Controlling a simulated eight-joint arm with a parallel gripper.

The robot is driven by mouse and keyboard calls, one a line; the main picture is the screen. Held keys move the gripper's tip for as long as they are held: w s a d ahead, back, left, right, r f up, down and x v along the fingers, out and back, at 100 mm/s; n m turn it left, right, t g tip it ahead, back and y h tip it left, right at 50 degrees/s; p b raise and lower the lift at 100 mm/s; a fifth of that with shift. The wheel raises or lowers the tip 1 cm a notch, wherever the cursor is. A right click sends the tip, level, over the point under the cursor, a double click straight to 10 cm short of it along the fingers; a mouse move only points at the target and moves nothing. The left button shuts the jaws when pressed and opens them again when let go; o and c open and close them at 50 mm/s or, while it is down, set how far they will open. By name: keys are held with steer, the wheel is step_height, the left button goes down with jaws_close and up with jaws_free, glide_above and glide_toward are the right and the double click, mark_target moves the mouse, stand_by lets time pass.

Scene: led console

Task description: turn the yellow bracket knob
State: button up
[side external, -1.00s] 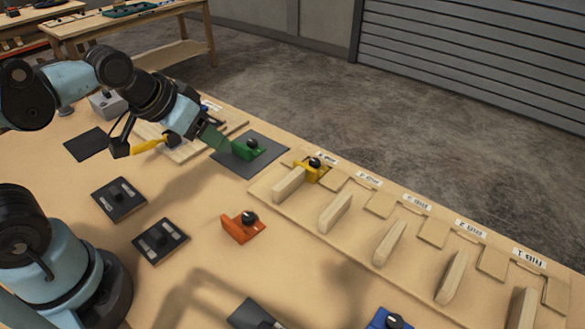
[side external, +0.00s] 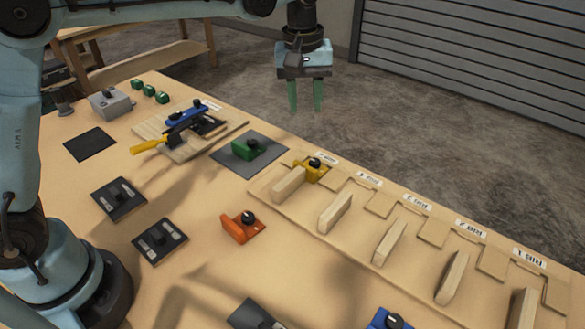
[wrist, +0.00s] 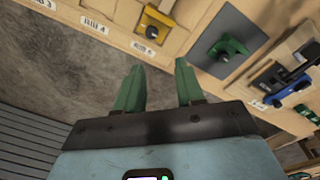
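The yellow bracket (side external: 311,172) with a black knob (side external: 315,163) on top sits at the far left end of the row of slots on the board. It also shows in the wrist view (wrist: 157,25) near the top, with its black knob (wrist: 152,31). My gripper (side external: 305,108) has two green fingers that point down, apart and with nothing between them. It hangs high, beyond the table's far edge in the picture. In the wrist view the fingertips (wrist: 159,68) are below the yellow bracket in the picture, apart from it.
A green bracket (side external: 246,150) sits on a dark pad left of the yellow one. An orange bracket (side external: 241,228) stands in front. Wooden dividers (side external: 335,213) rise beside the yellow bracket. A blue bracket (side external: 187,116) is by a yellow-handled clamp (side external: 150,145).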

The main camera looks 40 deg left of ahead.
mark_target(315, 161)
steer(key=shift+n+g, duration=0.5)
steer(key=shift+n, duration=0.1)
steer(key=f, duration=0.4)
steer(key=w+d+f, duration=0.1)
steer(key=f, duration=0.4)
steer(key=w+f, duration=0.1)
steer(key=f, duration=0.4)
steer(key=shift+d+f, duration=0.15)
steer(key=shift+d, duration=0.25)
jaws_close()
